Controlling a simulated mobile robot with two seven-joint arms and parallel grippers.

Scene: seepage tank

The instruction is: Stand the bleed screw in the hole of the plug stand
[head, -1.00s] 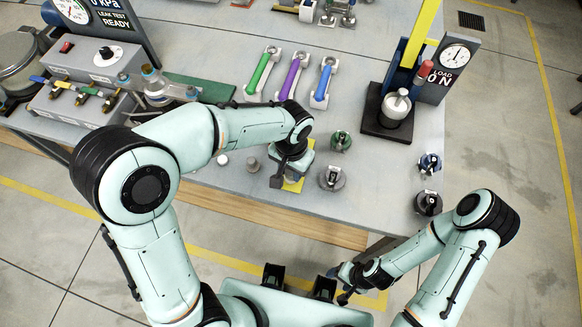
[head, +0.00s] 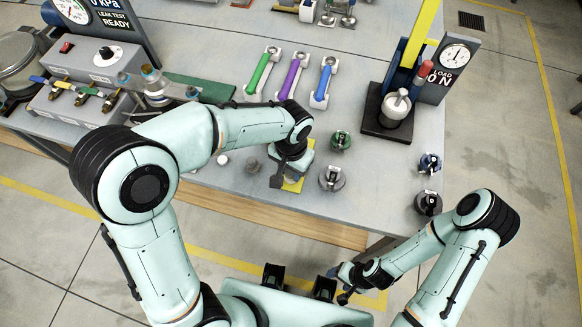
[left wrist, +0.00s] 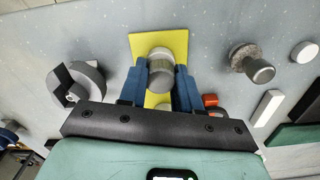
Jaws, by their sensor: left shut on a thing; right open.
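My left gripper (left wrist: 161,88) has its blue fingers shut on a small grey cylindrical piece, which looks like the bleed screw (left wrist: 161,70), over a yellow plate (left wrist: 143,44). The piece's lower end is hidden, so I cannot tell whether it touches anything. In the head view the left gripper (head: 285,172) hides it, with part of the yellow plate (head: 293,186) showing. I cannot make out the hole of the plug stand. A grey knurled piece (left wrist: 250,62) stands apart to the right in the left wrist view. My right gripper (head: 345,284) is open and empty, off the table's front edge.
A white disc (left wrist: 305,52) lies beyond the knurled piece. A round grey fitting (head: 332,178) and a green one (head: 340,141) stand right of my left gripper. Several coloured-handled tools, including a green one (head: 262,72), lie behind. A load press (head: 390,113) stands at right.

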